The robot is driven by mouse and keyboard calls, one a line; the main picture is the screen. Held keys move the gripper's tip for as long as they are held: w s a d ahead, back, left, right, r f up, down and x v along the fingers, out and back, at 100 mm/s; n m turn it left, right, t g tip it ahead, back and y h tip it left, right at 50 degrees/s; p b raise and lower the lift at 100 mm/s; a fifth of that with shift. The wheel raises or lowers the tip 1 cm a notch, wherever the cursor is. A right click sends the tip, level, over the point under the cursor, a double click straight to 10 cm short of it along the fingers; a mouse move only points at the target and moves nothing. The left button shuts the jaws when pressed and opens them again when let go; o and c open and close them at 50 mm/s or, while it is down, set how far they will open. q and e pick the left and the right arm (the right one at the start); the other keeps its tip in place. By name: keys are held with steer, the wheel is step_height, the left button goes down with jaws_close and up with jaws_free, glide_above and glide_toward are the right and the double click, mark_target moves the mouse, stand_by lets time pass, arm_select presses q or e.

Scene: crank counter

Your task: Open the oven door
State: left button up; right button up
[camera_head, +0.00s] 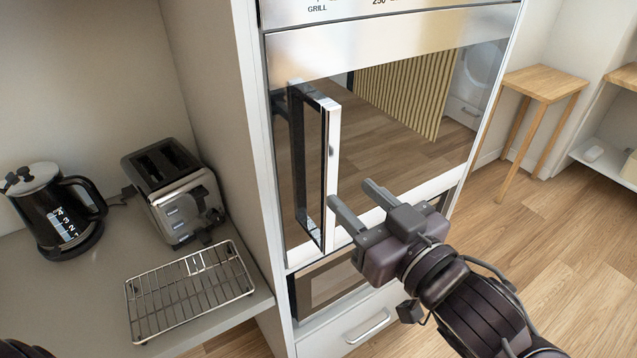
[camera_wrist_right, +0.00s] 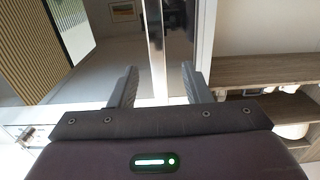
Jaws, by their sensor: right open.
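The oven door (camera_head: 400,130) is a shut, mirror-like panel in a tall cabinet. Its long upright silver handle (camera_head: 333,150) stands out near the door's left edge. My right gripper (camera_head: 350,192) is open and empty in front of the door, its fingertips close to the right of the handle's lower half. In the right wrist view the handle (camera_wrist_right: 156,45) shows as an upright bar ahead, lined up between the open fingers of my right gripper (camera_wrist_right: 160,72). Whether the fingers touch the handle or door is not clear. My left gripper is out of view.
A counter (camera_head: 90,300) on the left holds a kettle (camera_head: 60,215), a toaster (camera_head: 175,195) and a wire rack (camera_head: 190,290). A drawer (camera_head: 350,325) lies below the oven. A wooden stool (camera_head: 545,85) stands at right; the floor (camera_head: 540,240) before it is clear.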

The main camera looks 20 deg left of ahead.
mark_target(333, 173)
steer(key=p+x, duration=0.1)
steer(key=x, duration=0.7)
steer(key=shift+w+d, duration=0.2)
steer(key=shift+c, duration=0.3)
jaws_close()
